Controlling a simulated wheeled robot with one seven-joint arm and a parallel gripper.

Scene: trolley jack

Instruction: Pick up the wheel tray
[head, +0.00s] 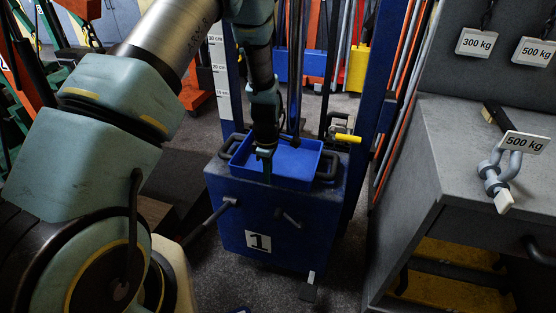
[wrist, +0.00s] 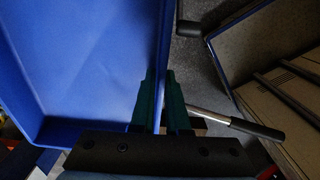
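The wheel tray is a blue open box (head: 290,160) on top of a blue jack body marked "1". In the wrist view the tray (wrist: 85,60) fills the upper left, and its inside looks empty. My gripper (head: 265,155) points down at the tray's near wall, left of its middle. In the wrist view the green fingers of my gripper (wrist: 158,105) stand on either side of the tray wall, one inside and one outside. The fingers are close to the wall, but whether both press on it is too dark to tell.
Black handles (head: 328,166) flank the tray. A yellow-handled valve (head: 347,138) stands behind it to the right. A blue upright post (head: 372,100) rises on the right. A grey bench (head: 440,150) with a "500 kg" tag and shackle stands further right. A metal lever (wrist: 225,120) sticks out below the tray.

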